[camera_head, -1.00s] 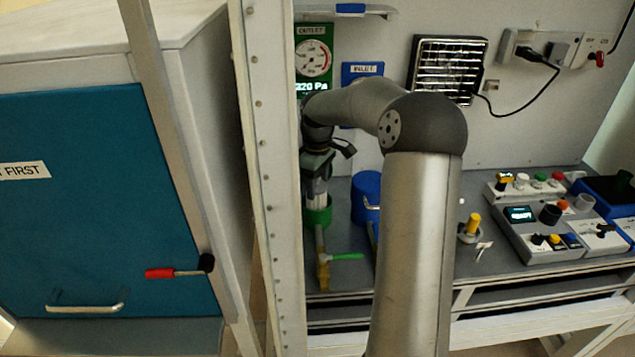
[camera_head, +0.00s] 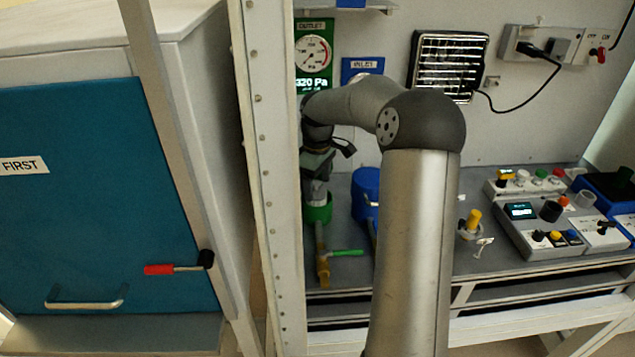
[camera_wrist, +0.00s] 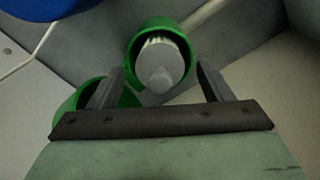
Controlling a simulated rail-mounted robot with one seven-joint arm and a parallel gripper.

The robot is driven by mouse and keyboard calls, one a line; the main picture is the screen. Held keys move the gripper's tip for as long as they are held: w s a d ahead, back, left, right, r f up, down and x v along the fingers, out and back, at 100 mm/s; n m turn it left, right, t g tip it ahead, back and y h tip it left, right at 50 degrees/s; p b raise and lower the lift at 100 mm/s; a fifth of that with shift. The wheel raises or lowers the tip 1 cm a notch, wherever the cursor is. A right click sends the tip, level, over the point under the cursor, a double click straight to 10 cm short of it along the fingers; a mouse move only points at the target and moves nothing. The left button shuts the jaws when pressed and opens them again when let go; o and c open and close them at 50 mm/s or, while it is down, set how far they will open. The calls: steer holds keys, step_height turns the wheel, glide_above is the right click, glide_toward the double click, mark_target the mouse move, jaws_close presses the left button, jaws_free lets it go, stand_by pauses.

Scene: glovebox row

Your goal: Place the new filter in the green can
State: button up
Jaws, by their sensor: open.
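The green can (camera_head: 318,211) stands at the left end of the bench, and its open mouth (camera_wrist: 133,47) shows in the wrist view. The filter (camera_wrist: 160,68), pale with a rounded grey end, is inside the can's mouth, its grey end toward my wrist camera. How deep it sits is hard to tell. My gripper (camera_wrist: 162,82) is open, with one finger on each side of the filter's end and visible gaps between. In the head view my gripper (camera_head: 317,185) is right above the can, and little of the filter shows there.
A blue can (camera_head: 366,190) stands just right of the green one. A pipe with a green-handled valve (camera_head: 345,253) lies in front. Another green round part (camera_wrist: 66,105) is at the wrist view's left. A white frame post (camera_head: 268,190) stands close on the left.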

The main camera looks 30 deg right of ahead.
step_height(320, 180, up, 13)
steer(key=shift+b, duration=0.3)
stand_by(0.7)
